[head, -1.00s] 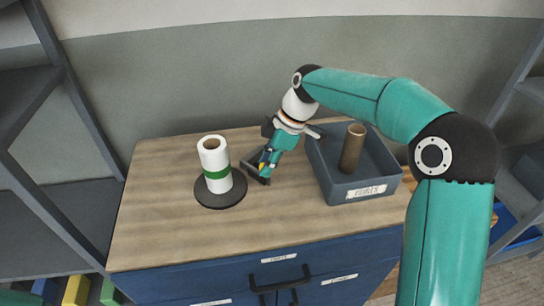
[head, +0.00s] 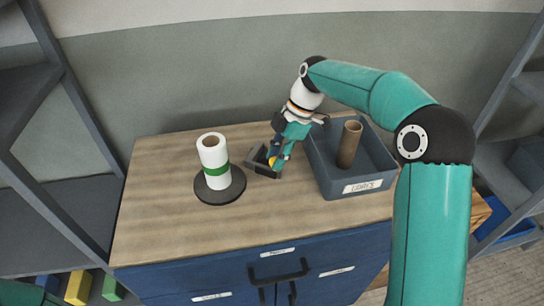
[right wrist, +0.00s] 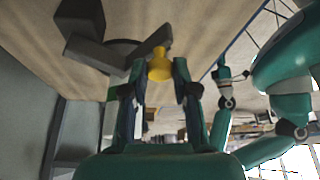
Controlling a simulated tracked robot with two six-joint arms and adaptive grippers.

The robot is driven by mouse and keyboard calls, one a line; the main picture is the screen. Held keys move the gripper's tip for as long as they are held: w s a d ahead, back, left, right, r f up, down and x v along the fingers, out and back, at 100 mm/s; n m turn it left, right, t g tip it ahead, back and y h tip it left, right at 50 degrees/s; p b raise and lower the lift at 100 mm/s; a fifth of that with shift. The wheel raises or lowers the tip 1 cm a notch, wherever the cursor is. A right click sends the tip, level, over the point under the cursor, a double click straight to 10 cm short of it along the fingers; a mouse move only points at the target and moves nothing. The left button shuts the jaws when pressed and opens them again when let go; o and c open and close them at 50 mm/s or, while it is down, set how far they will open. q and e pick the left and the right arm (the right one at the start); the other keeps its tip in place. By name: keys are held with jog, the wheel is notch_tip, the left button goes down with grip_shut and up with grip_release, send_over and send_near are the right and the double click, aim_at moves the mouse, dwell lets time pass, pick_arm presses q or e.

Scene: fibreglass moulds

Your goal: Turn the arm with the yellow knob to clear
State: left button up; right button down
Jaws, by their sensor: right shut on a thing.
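The yellow knob (head: 272,162) sits on a dark grey arm (head: 262,171) on the wooden tabletop, right of the white roll. My right gripper (head: 274,164) is shut on the knob and partly hides it in the head view. The right wrist view shows the knob (right wrist: 160,64) between the fingertips, with the dark arm (right wrist: 98,53) running left from it. The white roll with a green band (head: 214,158) stands upright on a round dark base (head: 230,190), close to the arm's left end. My left gripper cannot be made out.
A grey-blue labelled bin (head: 366,186) with a brown cardboard tube (head: 349,143) upright inside stands close to the right of my gripper. The tabletop (head: 160,230) is clear at the front and left. A wall is behind; shelves stand at both sides.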

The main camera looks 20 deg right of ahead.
jog(key=c, duration=1.2)
grip_release()
jog(key=shift+w+d+r, duration=0.15)
jog(key=shift+w, duration=0.1)
jog(key=o, duration=0.3)
jog(key=v, duration=1.1)
jog(key=shift+r, duration=0.35)
jog(key=shift+s, duration=0.1)
